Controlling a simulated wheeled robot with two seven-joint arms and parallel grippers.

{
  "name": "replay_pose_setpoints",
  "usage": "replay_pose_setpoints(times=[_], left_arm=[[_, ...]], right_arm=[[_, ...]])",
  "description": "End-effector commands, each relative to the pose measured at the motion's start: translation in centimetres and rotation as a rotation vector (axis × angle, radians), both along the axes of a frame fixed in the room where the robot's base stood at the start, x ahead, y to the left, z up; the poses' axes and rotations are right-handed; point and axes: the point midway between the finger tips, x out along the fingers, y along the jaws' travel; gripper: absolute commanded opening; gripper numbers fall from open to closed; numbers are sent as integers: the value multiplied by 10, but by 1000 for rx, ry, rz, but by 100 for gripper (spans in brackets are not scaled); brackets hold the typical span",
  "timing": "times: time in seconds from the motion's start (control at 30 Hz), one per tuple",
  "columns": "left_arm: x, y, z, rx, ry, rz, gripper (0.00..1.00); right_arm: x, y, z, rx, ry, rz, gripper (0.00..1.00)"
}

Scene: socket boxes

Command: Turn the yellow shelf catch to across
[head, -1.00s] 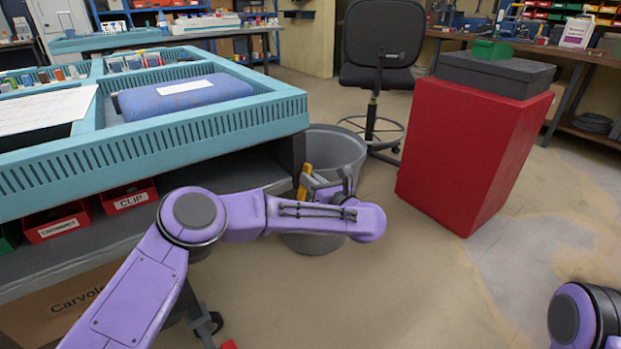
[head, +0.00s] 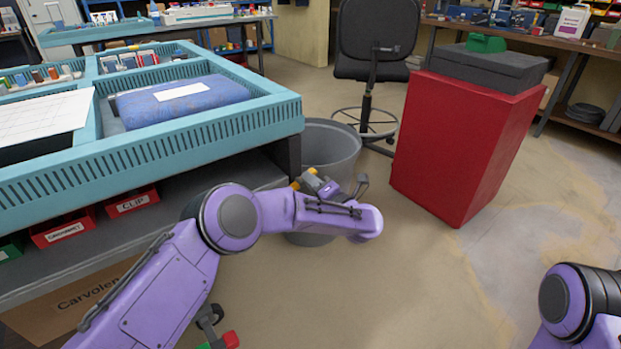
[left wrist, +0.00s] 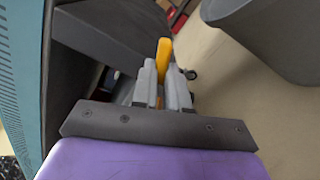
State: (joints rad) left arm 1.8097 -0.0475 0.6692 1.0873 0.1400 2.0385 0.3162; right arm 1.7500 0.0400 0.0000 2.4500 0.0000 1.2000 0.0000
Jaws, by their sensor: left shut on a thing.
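The yellow shelf catch (left wrist: 164,56) shows in the left wrist view between the two grey fingers of my left gripper (left wrist: 162,84), its end reaching past the fingertips. The fingers are shut on it. In the head view my left gripper (head: 320,187) is at the right end of the workbench's lower shelf, in front of the grey bin. Small yellow parts of the catch (head: 296,185) show beside it. The catch looks tilted there; its base is hidden. Only a purple link of my right arm shows at the lower right; its gripper is out of view.
The blue slatted tray top (head: 200,128) overhangs the lower shelf (head: 80,262). The grey bin (head: 335,150) stands close behind my left gripper. A red pedestal (head: 455,140) and a black chair (head: 375,40) stand further back.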

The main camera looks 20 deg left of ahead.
Motion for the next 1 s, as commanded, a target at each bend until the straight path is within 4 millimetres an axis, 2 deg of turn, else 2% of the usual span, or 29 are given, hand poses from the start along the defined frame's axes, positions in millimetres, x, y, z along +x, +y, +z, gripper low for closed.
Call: replay_pose_setpoints(times=[0.5,1.0], left_arm=[[1,-2,-7,206,269,-2,0],[0,-2,-10,248,324,-3,0]], right_arm=[[0,0,11,0,0,0,0],[0,0,12,0,0,0,0]])
